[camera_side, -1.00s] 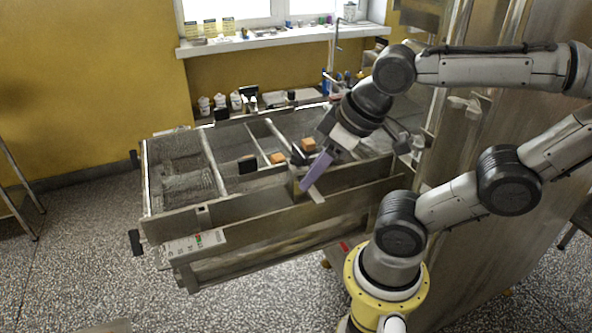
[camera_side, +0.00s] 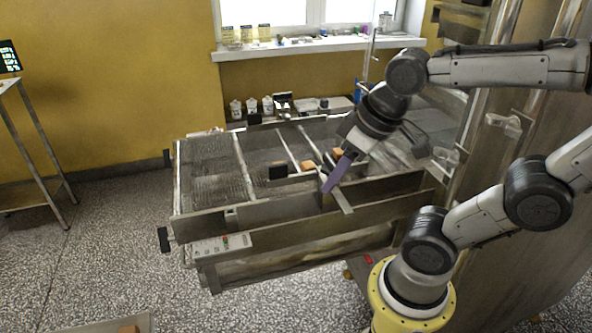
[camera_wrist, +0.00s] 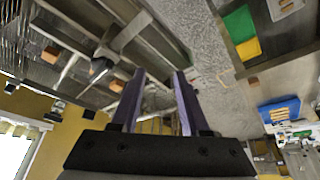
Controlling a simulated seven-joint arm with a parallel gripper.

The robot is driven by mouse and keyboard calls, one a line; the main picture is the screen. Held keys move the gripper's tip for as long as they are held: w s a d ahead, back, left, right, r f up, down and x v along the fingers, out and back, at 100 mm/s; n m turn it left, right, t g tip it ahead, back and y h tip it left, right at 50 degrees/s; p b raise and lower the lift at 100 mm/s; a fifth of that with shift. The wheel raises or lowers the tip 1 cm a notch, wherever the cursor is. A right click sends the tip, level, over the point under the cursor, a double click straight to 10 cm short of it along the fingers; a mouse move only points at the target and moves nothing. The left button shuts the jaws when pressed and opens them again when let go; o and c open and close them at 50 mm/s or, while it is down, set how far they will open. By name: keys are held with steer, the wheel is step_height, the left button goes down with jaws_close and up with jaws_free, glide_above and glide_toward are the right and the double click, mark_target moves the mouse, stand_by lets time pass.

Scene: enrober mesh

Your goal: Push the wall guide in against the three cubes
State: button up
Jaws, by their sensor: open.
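Two orange cubes show in the side view: one (camera_side: 308,165) between the thin rails, one (camera_side: 337,153) just behind my gripper. In the wrist view I see orange cubes at the left (camera_wrist: 50,55) and near my left finger (camera_wrist: 117,86). Two thin metal rails cross the bed; the left rail (camera_side: 288,148) ends near a black block (camera_side: 278,172). I cannot tell for certain which piece is the wall guide. My gripper (camera_side: 329,188), with purple fingers, is over the bed's near side; in the wrist view it is open (camera_wrist: 159,73), nothing between its fingers.
The machine's metal frame (camera_side: 280,238) has a raised near wall and a control strip (camera_side: 222,243). White jars (camera_side: 251,107) stand behind it. A tray with an orange piece (camera_side: 130,328) is at the bottom edge. The mesh (camera_side: 207,165) at left is clear.

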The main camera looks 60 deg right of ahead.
steer(key=w+d+r+n+g, duration=0.2)
steer(key=w, duration=0.4)
steer(key=w+d+r+n+g, duration=0.1)
steer(key=w+d, duration=0.2)
steer(key=w, duration=0.3)
step_height(320, 180, up, 2)
steer(key=n+g, duration=0.2)
steer(key=n, duration=0.4)
glide_above(278, 164)
step_height(278, 164, down, 13)
steer(key=shift+a+r, duration=0.1)
jaws_close()
stand_by(0.7)
